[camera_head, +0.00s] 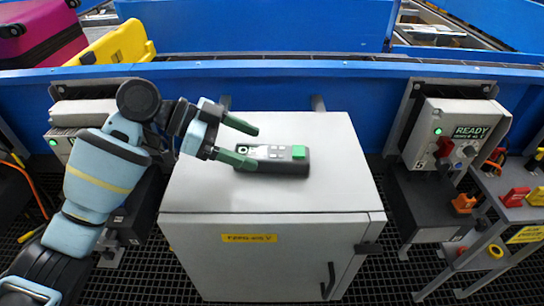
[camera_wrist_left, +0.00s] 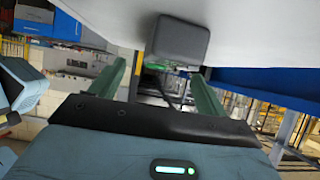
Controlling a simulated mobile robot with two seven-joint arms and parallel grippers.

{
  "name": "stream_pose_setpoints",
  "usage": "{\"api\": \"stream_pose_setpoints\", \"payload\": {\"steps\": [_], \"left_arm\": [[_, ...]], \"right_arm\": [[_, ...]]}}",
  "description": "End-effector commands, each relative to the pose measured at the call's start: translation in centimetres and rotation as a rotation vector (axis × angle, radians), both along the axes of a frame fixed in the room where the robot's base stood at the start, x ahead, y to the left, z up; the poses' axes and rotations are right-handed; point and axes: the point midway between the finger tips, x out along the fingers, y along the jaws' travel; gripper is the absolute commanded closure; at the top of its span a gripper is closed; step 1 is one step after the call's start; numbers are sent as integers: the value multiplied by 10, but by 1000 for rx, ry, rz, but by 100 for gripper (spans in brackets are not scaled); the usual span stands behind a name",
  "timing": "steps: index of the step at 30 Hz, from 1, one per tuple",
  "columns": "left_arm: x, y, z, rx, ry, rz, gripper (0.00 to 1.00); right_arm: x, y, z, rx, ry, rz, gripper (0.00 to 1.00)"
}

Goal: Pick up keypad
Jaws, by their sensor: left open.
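The keypad (camera_head: 283,167) is a dark, oblong handheld unit with pale keys, a lit display at its left end and a green button at its right end. It lies on top of the grey cabinet (camera_head: 215,190). My left gripper (camera_head: 255,147) reaches in from the left, its green fingers open and apart at the keypad's left end. The near finger overlaps that end in the head view; contact cannot be told. In the left wrist view the keypad (camera_wrist_left: 178,40) shows end-on beyond the two open fingers (camera_wrist_left: 158,80). My right gripper is not in view.
A blue conveyor wall (camera_head: 290,90) runs behind the cabinet. A control box with a READY display (camera_head: 465,130) stands at right, beside a shelf with red and orange items. A yellow case (camera_head: 118,45) and magenta suitcase (camera_head: 45,35) are back left. The cabinet top's right side is clear.

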Motion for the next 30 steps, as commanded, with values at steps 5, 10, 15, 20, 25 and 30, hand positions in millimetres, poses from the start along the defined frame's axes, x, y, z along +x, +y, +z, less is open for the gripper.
{"api": "stream_pose_setpoints", "payload": {"steps": [5, 10, 15, 20, 25, 30], "left_arm": [[0, -5, -3, 1, 0, 1, 24], [1, -14, -6, -1, 1, 0, 24], [2, -35, -14, -1, 0, -1, 24], [2, -50, -24, 0, 1, 0, 24], [3, -52, -26, 1, 1, 2, 24], [3, -52, -26, 1, 1, 2, 39]], "right_arm": [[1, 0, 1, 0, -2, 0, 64], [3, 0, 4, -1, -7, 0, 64], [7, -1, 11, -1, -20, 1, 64], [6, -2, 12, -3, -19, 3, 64], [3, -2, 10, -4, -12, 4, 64], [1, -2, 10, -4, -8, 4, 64]]}}
